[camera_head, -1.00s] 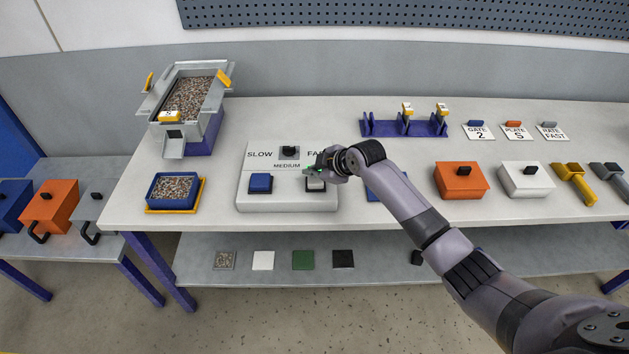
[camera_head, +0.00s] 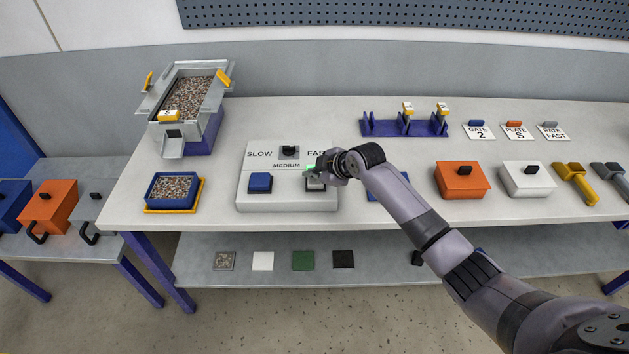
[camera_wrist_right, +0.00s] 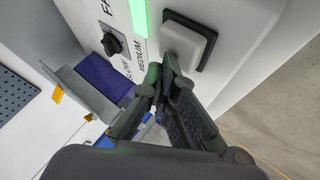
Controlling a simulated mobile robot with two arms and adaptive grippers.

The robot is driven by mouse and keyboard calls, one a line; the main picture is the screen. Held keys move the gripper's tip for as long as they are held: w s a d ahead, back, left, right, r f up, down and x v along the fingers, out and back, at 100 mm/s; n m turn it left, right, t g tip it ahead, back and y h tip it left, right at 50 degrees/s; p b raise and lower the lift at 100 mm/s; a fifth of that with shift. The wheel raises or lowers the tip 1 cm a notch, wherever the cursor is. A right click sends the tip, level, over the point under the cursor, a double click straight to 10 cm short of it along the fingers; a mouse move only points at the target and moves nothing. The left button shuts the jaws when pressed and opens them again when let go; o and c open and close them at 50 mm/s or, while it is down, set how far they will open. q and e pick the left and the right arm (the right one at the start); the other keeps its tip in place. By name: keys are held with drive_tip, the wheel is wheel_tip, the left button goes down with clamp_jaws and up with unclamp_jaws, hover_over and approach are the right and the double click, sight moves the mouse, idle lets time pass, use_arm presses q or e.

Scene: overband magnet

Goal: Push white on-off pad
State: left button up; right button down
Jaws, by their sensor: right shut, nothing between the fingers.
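The white on-off pad (camera_head: 316,187) is a square button in a dark frame on the right half of the pale control box (camera_head: 285,205). In the wrist view the pad (camera_wrist_right: 186,46) shows large, beside a lit green strip (camera_wrist_right: 140,18). My right gripper (camera_head: 312,176) is over the pad and hides part of it in the head view. Its fingers are shut and empty. In the wrist view the fingertips (camera_wrist_right: 166,78) are close to the pad's edge; I cannot tell whether they touch it. My left gripper is not in view.
A blue pad (camera_head: 260,182) and a black speed knob (camera_head: 289,151) are on the same box. A blue tray of granules (camera_head: 173,203) stands to its left, below a hopper machine (camera_head: 190,100). Orange (camera_head: 462,181) and white (camera_head: 526,180) lidded boxes stand to the right.

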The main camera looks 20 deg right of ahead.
sight(314, 181)
drive_tip(key=shift+f, duration=0.25)
drive_tip(key=shift+r+p, duration=1)
drive_tip(key=shift+r, duration=0.25)
wheel_tip(314, 181, up, 6)
drive_tip(key=p, duration=0.5)
drive_tip(key=shift+f, duration=0.1)
